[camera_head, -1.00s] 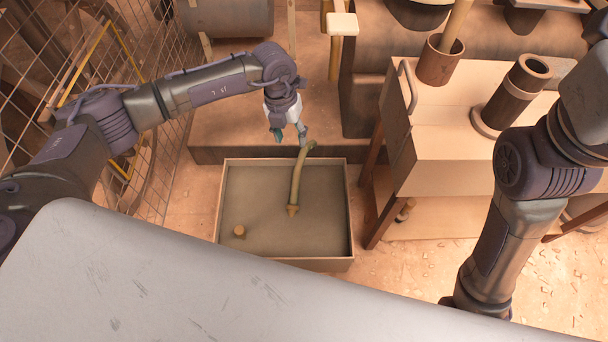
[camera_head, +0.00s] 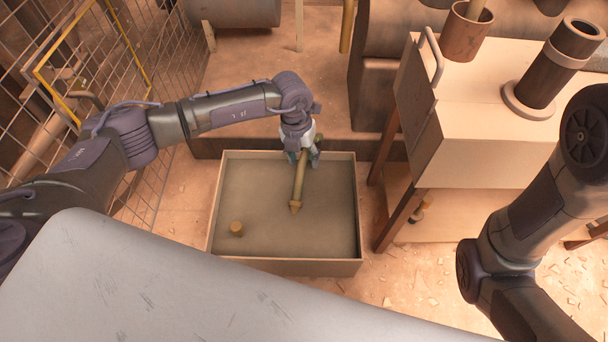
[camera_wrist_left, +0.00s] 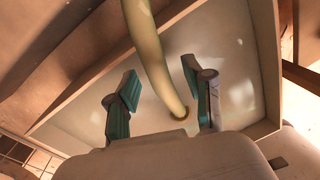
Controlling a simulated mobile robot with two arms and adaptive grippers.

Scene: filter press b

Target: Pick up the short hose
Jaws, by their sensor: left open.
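The short hose (camera_head: 299,184) is an olive-yellow tube in the shallow tray (camera_head: 213,213), in the head view. The left gripper is open above the hose's far part, at the tray's back edge. In the left wrist view the hose (camera_wrist_left: 152,55) passes between the open teal fingers of the gripper (camera_wrist_left: 160,97), with a gap on both sides. My right arm shows at the right of the head view, but its gripper is out of view.
A wooden cabinet (camera_head: 470,130) with a metal handle and upright pipes stands to the right. A wire mesh fence (camera_head: 165,100) is at the left.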

